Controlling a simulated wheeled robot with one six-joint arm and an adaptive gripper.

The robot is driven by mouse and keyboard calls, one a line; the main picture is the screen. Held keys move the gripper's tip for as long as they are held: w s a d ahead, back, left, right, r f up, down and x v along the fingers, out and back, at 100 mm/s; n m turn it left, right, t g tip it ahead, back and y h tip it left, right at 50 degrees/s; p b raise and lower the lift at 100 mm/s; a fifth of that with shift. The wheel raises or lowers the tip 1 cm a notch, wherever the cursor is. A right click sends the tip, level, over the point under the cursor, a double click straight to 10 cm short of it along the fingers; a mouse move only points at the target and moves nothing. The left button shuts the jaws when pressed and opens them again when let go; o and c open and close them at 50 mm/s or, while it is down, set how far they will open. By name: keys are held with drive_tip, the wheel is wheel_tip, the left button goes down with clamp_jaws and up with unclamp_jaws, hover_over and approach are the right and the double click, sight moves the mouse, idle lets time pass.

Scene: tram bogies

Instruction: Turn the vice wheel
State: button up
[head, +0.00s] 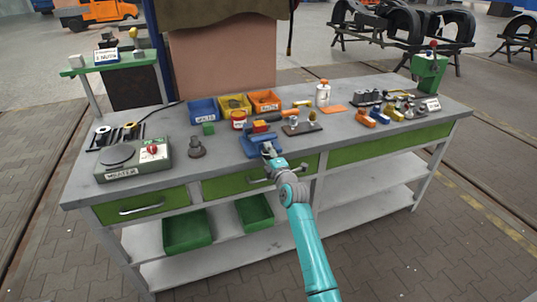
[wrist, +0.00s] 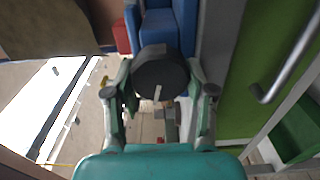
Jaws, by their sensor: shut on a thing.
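The blue vice (head: 258,146) sits at the front edge of the grey workbench, and its blue body (wrist: 170,25) shows at the top of the wrist view. The vice wheel (wrist: 160,72) is a dark round knob with a pale mark on its lower rim. My gripper (wrist: 158,92) has one finger on each side of the wheel and is shut on it. In the head view my gripper (head: 269,152) reaches the front of the vice and hides the wheel there.
Green drawers with handles (head: 138,209) run below the bench top (head: 225,165); one handle (wrist: 285,75) is right of my gripper in the wrist view. A red-knobbed box (head: 135,163), bins (head: 236,105) and small parts crowd the top. Floor in front is clear.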

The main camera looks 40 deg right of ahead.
drive_tip(key=n, duration=0.6)
drive_tip(key=shift+f, duration=0.3)
drive_tip(key=n, duration=0.6)
drive_tip(key=shift+d, duration=0.1)
idle(0.3)
drive_tip(key=o, duration=1.2)
drive_tip(key=shift+c, duration=0.2)
drive_tip(key=v, duration=1.2)
drive_tip(key=shift+r, duration=0.1)
